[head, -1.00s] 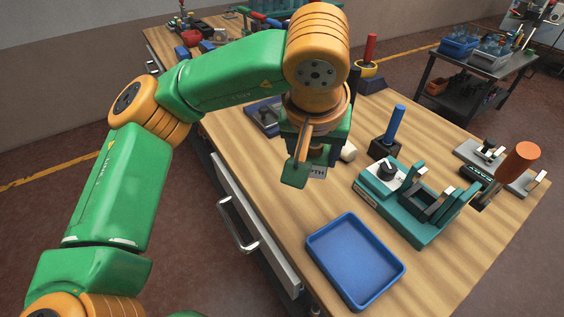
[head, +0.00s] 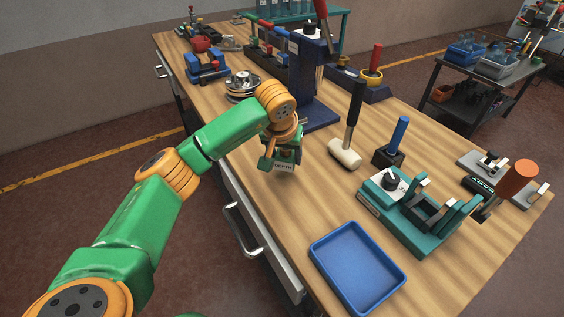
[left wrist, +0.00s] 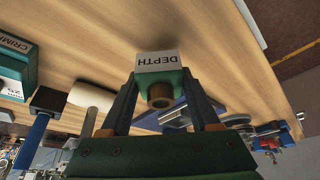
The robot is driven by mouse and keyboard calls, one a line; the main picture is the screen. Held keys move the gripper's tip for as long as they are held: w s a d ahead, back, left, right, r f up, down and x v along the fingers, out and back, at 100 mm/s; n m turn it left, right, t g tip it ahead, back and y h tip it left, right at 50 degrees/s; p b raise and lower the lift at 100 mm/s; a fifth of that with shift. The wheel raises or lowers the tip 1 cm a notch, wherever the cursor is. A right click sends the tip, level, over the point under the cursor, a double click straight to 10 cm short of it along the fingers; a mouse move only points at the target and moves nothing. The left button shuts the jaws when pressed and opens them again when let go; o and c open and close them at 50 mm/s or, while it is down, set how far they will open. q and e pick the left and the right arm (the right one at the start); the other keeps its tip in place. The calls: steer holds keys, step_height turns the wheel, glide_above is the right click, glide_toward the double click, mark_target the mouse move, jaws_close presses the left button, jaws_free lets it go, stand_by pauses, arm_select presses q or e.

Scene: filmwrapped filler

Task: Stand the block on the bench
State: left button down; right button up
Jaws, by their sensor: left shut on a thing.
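The block (left wrist: 159,65) is green with a pale plate reading DEPTH and a brown round boss on one face. In the left wrist view it sits between both fingers of my left gripper (head: 283,157), which is shut on it. In the head view its labelled face (head: 284,167) shows just below the gripper, and the rest is mostly hidden. The block is over the left part of the wooden bench (head: 300,205), near the drawer side. I cannot tell whether it touches the bench top. My right gripper is not in view.
A blue tray (head: 358,266) lies at the near edge. A mallet (head: 345,153), a blue-handled tool in a dark base (head: 389,150) and a teal fixture (head: 420,215) stand to the right. A dark blue stand (head: 315,80) rises behind the gripper. Bench left of the mallet is bare.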

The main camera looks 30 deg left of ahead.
mark_target(283, 165)
arm_select(q)
steer(key=f, duration=0.3)
steer(key=shift+a+f, duration=0.4)
steer(key=shift+w+f, duration=0.1)
steer(key=shift+f, duration=0.25)
steer(key=shift+c, duration=0.6)
jaws_free()
steer(key=shift+r+p, duration=0.25)
steer(key=shift+p, duration=0.1)
steer(key=shift+r, duration=0.35)
steer(key=b+v, duration=0.1)
steer(key=v, duration=1)
steer(key=shift+s+b, duration=0.3)
steer(key=shift+s, duration=0.05)
